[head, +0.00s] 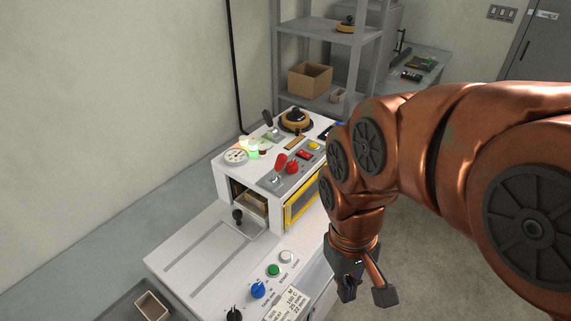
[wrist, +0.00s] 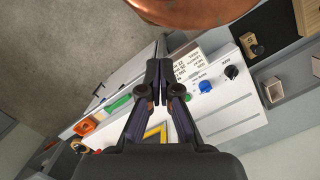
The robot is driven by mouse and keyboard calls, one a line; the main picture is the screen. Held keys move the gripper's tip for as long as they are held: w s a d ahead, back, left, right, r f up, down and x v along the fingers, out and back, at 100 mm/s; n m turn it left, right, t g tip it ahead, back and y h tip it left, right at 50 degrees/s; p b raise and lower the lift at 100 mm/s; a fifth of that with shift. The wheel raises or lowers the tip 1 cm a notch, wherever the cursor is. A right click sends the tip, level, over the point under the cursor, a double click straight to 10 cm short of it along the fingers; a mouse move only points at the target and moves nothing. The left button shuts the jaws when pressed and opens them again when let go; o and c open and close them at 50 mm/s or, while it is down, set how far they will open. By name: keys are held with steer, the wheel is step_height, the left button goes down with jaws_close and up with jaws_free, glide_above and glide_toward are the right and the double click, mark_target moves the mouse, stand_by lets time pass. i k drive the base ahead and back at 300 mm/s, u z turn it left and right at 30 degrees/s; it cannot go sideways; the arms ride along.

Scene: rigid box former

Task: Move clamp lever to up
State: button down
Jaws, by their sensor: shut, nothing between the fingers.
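The box former's white machine head (head: 225,185) stands on a long white bench. A red-handled lever (head: 281,161) tilts up from a grey plate on its top, beside a red mushroom button (head: 292,168). A black-handled lever (head: 267,117) leans on another plate farther back. No label shows which one is the clamp lever. My gripper (head: 349,289) is to the right of the machine and low, apart from both levers. In the wrist view its fingers (wrist: 158,75) are together and empty, over the front control panel; neither lever is clear there.
The front panel has a blue knob (head: 258,290), a green button (head: 274,270) and a black knob (head: 234,314). A yellow-framed guard (head: 302,205) is on the machine's right side. A grey shelf (head: 290,60) stands behind. Open floor lies to the right.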

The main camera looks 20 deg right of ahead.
mark_target(281, 159)
steer(key=u, duration=0.55)
steer(key=k, duration=1.25)
steer(key=u, duration=0.5)
steer(key=i, duration=0.7)
steer(key=z, duration=0.3)
